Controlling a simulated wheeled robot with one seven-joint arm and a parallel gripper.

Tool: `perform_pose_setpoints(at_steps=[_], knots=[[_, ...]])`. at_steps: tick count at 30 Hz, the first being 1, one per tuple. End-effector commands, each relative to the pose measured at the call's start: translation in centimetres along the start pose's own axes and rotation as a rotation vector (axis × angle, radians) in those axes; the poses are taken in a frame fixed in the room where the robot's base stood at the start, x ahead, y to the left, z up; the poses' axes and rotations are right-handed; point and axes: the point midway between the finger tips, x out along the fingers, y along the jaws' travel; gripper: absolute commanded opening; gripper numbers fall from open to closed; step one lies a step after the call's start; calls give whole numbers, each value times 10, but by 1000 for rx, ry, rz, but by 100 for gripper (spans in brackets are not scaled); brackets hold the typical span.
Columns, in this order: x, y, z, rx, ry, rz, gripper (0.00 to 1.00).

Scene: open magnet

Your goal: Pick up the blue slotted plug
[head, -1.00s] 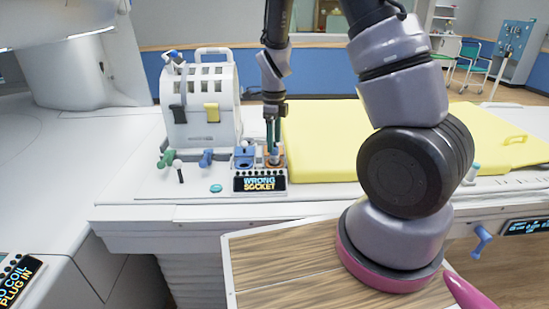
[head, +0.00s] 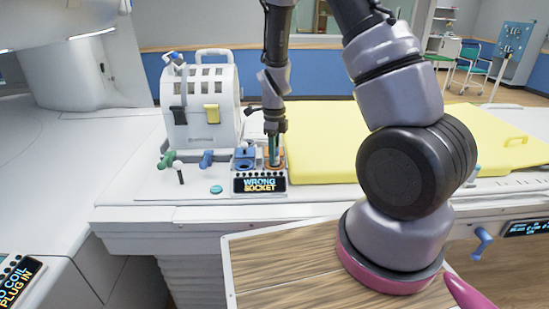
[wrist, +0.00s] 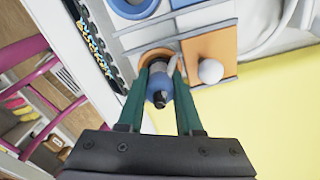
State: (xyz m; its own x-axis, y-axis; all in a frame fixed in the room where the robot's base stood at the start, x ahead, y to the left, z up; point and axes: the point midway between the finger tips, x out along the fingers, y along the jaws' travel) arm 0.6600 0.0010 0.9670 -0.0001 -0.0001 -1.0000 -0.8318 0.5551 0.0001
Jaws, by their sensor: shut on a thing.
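A blue plug (wrist: 158,92) with a grey collar and a dark tip shows between the fingers in the wrist view. My gripper (wrist: 163,80) is shut on it, with a green finger on each side. The plug's collar is at the orange-ringed socket (wrist: 152,54); I cannot tell how deep it sits. I cannot make out a slot on it. In the head view my gripper (head: 273,155) points down over the orange socket, and the fingers mostly hide the plug. The panel display (head: 259,184) reads "WRONG SOCKET".
A blue socket (head: 244,158) sits left of the orange one. An orange block with a white knob (wrist: 211,71) is close by in the wrist view. A white slotted coil housing (head: 207,100) stands behind left. A yellow mattress (head: 340,140) lies right. A green plug (head: 166,159) is farther left.

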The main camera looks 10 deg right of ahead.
Motion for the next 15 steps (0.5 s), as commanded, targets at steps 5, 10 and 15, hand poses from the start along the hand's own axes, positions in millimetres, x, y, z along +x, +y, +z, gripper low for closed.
perform_pose_setpoints(at_steps=[5,10,15], knots=[[-10,0,1,0,-2,-1,0],[-42,0,2,-2,-5,-4,0],[-76,-1,1,-1,-4,-4,0]])
